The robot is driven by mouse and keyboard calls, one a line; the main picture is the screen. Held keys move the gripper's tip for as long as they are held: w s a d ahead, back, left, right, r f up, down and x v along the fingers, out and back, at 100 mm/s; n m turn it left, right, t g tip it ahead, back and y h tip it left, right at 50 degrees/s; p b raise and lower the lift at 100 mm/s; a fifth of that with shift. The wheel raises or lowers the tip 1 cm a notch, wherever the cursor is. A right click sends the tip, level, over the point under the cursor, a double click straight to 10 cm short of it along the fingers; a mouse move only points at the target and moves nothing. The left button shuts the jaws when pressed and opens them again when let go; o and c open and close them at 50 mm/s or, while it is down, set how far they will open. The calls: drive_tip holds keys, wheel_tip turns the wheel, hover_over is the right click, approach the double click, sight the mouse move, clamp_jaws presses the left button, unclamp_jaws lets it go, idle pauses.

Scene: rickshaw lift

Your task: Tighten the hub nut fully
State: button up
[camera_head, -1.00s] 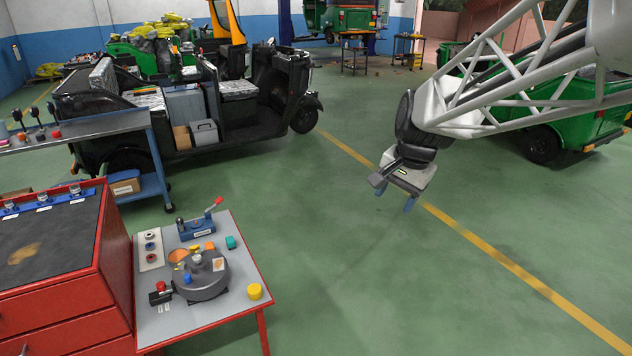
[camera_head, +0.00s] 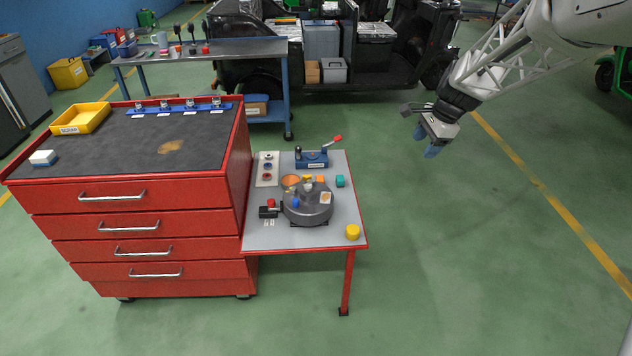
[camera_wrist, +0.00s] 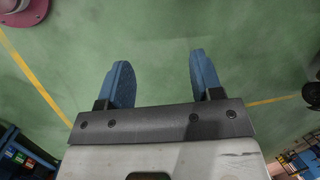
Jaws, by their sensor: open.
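A dark grey round hub-like drum (camera_head: 309,210) sits on the grey top of the small red-framed table (camera_head: 273,237). Several small coloured parts lie on or around it, including a blue knob (camera_head: 295,202) and an orange disc (camera_head: 290,181). I cannot tell which small part is the hub nut. My gripper (camera_head: 427,143) hangs in the air over the floor, well right of the table and clear of it. In the wrist view its two blue fingers (camera_wrist: 158,62) are spread apart with only green floor between them.
A blue clamp-like tool with a red-tipped lever (camera_head: 312,158) stands at the table's back. A yellow cylinder (camera_head: 352,232) is at the front right corner. A red drawer cabinet (camera_head: 145,222) adjoins the table on the left. Open floor lies to the right.

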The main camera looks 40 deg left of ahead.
drive_tip(key=w+a+f+m+g, duration=0.1)
drive_tip(key=a+f, duration=0.5)
drive_tip(key=a, duration=0.3)
drive_tip(key=a+f+m, duration=0.1)
drive_tip(key=a+f, duration=0.4)
drive_tip(key=a, duration=0.4)
drive_tip(key=m+g, duration=0.1)
drive_tip(key=m, duration=0.1)
approach(309, 185)
drive_tip(key=shift+s+d+f, duration=0.1)
drive_tip(key=shift+s+f, duration=0.05)
drive_tip(key=shift+f, duration=0.4)
drive_tip(key=shift+f, duration=0.2)
drive_tip(key=shift+y, duration=0.3)
drive_tip(key=shift+x, duration=3.7)
drive_tip(key=c, duration=0.9)
